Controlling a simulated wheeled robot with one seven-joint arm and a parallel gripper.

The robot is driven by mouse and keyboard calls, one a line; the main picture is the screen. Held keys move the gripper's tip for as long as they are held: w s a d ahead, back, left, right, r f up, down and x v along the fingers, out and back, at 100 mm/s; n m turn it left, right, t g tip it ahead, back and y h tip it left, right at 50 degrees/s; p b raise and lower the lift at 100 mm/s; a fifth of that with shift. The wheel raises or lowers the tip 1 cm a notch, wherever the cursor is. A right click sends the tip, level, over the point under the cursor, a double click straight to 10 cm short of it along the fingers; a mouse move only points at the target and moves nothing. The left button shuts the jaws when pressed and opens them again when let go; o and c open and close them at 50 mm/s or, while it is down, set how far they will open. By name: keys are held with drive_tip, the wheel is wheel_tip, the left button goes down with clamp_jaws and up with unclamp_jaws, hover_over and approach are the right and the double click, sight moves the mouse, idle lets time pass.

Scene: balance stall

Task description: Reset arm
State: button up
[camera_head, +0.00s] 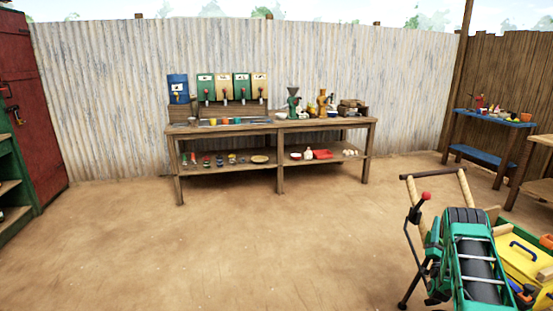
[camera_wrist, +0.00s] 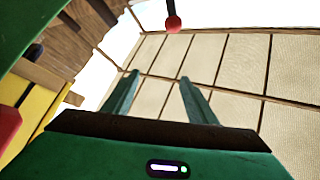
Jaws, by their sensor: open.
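My gripper (camera_wrist: 159,76) shows in the wrist view with its two green fingers apart and nothing between them. Beyond the fingers are pale panels (camera_wrist: 231,62) crossed by dark bars, and bright white sky. A red ball knob (camera_wrist: 172,22) on a dark rod shows above the fingertips, apart from them. In the head view I cannot make out my gripper for sure. A green and black mechanism stands at the lower right there, with a red knob (camera_head: 426,196) on a lever beside it.
A wooden table (camera_head: 272,127) with dispensers, cups and bowls stands against the corrugated wall (camera_head: 320,60). A blue table (camera_head: 495,117) is at the right. A red cabinet (camera_head: 32,95) is at the left. A yellow box (camera_head: 518,262) sits lower right. The dirt floor between is clear.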

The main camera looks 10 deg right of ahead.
drive_tip(key=w+a+r+n+g+y, duration=0.35)
drive_tip(key=w+r, duration=0.35)
drive_tip(key=r, duration=0.3)
drive_tip(key=s+a+r+n+g+y, duration=0.2)
drive_tip(key=s+a+r+g+y, duration=0.2)
drive_tip(key=s+a+r, duration=0.3)
drive_tip(key=s+a+r+g+y, duration=0.1)
drive_tip(key=s+a+g, duration=0.3)
drive_tip(key=s+a, duration=0.5)
drive_tip(key=s+a+r+n+g+y, duration=0.1)
drive_tip(key=s+a, duration=0.9)
drive_tip(key=s, duration=1.4)
drive_tip(key=s+a+r+n+g+y, duration=0.1)
drive_tip(key=s+a+g+y, duration=0.3)
drive_tip(key=s, duration=1.3)
drive_tip(key=a+r+g, duration=0.1)
drive_tip(key=a+g, duration=0.2)
drive_tip(key=a, duration=0.2)
drive_tip(key=shift+s+a+r, duration=0.15)
drive_tip(key=shift+s, duration=0.2)
drive_tip(key=shift+g, duration=0.35)
drive_tip(key=c, duration=0.5)
drive_tip(key=shift+c, duration=0.2)
